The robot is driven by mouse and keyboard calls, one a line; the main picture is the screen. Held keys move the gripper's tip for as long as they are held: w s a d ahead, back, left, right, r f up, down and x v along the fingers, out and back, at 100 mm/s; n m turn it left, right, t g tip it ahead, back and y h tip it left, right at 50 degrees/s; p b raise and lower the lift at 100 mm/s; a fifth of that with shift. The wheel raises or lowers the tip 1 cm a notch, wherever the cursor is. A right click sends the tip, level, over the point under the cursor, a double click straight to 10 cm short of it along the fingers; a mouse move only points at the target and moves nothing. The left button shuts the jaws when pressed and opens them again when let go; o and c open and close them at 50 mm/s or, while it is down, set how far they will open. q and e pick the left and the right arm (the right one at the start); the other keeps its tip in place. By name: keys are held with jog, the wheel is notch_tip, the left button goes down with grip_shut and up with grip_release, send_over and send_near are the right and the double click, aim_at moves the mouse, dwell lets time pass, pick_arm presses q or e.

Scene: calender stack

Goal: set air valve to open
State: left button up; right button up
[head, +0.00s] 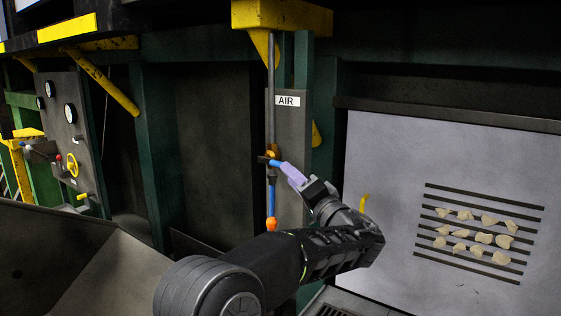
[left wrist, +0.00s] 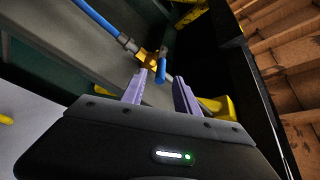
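The air valve (head: 270,155) is a small orange-brass fitting on a vertical pipe below the white "AIR" label (head: 287,101). It has a short blue handle (head: 276,163) pointing toward my left gripper (head: 287,170). In the left wrist view the valve's brass body (left wrist: 148,58) and blue handle (left wrist: 162,69) are just ahead of my left gripper (left wrist: 161,78). Its two lavender fingers are apart, and the handle's end appears between their tips. I cannot tell whether they touch it. My right gripper is not in view.
A blue hose (head: 271,200) runs down from the valve to an orange fitting (head: 271,224). A dark green post (head: 303,60) and yellow bracket (head: 282,16) stand close by. A gauge panel (head: 68,125) is at left. A pale slotted panel (head: 390,150) is at right.

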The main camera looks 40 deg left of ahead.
aim_at(274, 163)
pick_arm(q)
jog(key=p+x, duration=0.3)
jog(key=x, duration=0.2)
jog(key=shift+r, duration=0.2)
jog(key=shift+w+a, duration=0.2)
jog(key=shift+a, duration=0.3)
grip_shut()
dwell(0.8)
